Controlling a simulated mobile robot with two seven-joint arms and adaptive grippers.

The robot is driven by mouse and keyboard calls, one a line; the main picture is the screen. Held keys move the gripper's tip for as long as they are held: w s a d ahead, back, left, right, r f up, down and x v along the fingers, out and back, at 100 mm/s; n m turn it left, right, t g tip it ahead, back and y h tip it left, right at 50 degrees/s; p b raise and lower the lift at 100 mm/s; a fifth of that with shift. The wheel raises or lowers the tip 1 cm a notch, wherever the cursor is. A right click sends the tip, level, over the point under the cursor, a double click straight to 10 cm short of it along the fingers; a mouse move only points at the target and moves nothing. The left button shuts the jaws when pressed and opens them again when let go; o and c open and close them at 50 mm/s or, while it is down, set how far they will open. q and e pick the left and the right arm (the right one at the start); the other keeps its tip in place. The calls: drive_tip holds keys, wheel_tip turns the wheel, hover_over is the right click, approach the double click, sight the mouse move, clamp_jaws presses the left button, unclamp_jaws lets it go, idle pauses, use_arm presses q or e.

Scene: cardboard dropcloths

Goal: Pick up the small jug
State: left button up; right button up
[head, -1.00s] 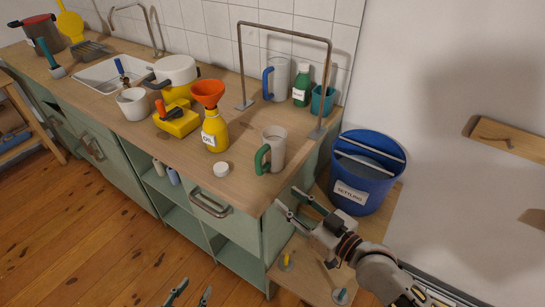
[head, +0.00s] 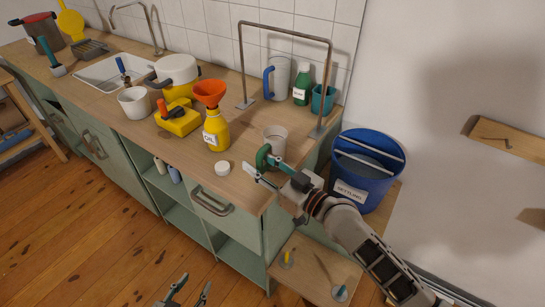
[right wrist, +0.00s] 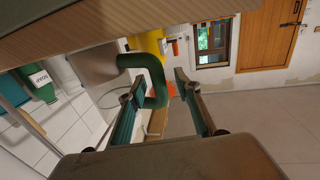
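A translucent jug with a green handle (head: 276,139) stands on the worktop near its front right corner. My right gripper (head: 256,168) is open at its handle side. In the right wrist view the green handle (right wrist: 157,78) shows between the open fingers (right wrist: 155,86), with no clear grip on it. The grey jug body (right wrist: 92,62) is beside it there. A second translucent jug with a blue handle (head: 280,78) stands further back under the metal frame. My left gripper (head: 190,288) is open and empty, low over the floor at the bottom edge.
A yellow oil bottle with orange funnel (head: 214,128) and a white lid (head: 222,168) stand left of the jug. A metal frame (head: 284,32) rises behind it. A blue bucket (head: 364,172) stands right of the worktop (head: 240,186).

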drive_tip(key=shift+a, duration=0.1)
clamp_jaws()
drive_tip(key=shift+w, duration=0.1)
drive_tip(key=shift+r, duration=0.2)
